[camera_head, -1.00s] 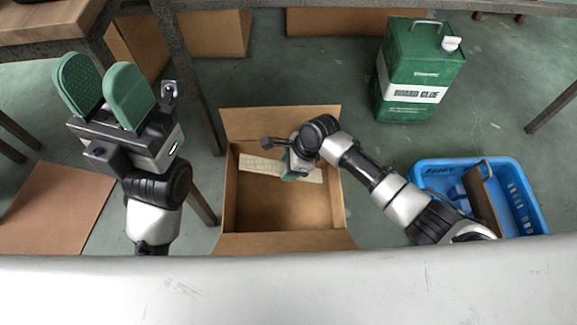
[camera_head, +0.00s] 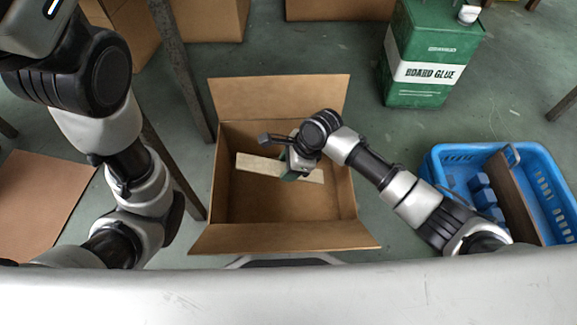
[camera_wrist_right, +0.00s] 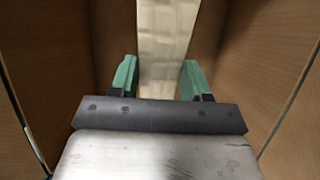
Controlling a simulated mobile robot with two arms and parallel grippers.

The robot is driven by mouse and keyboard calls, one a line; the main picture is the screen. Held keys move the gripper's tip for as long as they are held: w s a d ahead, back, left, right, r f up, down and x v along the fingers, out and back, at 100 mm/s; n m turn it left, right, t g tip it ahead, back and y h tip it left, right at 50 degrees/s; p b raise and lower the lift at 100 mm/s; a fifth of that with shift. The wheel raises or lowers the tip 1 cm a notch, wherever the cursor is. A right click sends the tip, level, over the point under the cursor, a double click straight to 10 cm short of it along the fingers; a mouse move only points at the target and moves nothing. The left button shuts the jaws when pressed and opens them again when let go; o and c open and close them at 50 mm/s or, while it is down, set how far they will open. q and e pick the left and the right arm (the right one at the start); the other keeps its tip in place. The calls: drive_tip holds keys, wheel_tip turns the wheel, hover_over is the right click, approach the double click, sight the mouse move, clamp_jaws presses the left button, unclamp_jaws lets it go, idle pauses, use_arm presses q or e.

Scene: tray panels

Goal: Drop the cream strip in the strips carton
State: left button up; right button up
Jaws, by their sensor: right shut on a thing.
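The cream strip (camera_head: 253,165) is long, flat and pale, and lies across the space inside the open cardboard carton (camera_head: 240,205) in the head view. My right gripper (camera_head: 292,174) reaches into the carton and is shut on the strip near its middle. In the right wrist view the strip (camera_wrist_right: 165,45) runs away between the green fingers of the right gripper (camera_wrist_right: 158,80), with brown carton walls on both sides. I cannot tell whether the strip touches the carton floor. My left gripper's fingers are outside the head view; only its arm shows at the left.
A blue crate (camera_head: 437,170) with blue pieces and a brown panel stands at the right. A green glue can (camera_head: 432,60) stands behind it. A flat brown sheet (camera_head: 40,205) lies at the left. Table legs and more cartons (camera_head: 215,18) are at the back.

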drive_tip(key=shift+f, duration=0.1)
drive_tip(key=o, duration=1.1)
drive_tip(key=shift+o, duration=0.2)
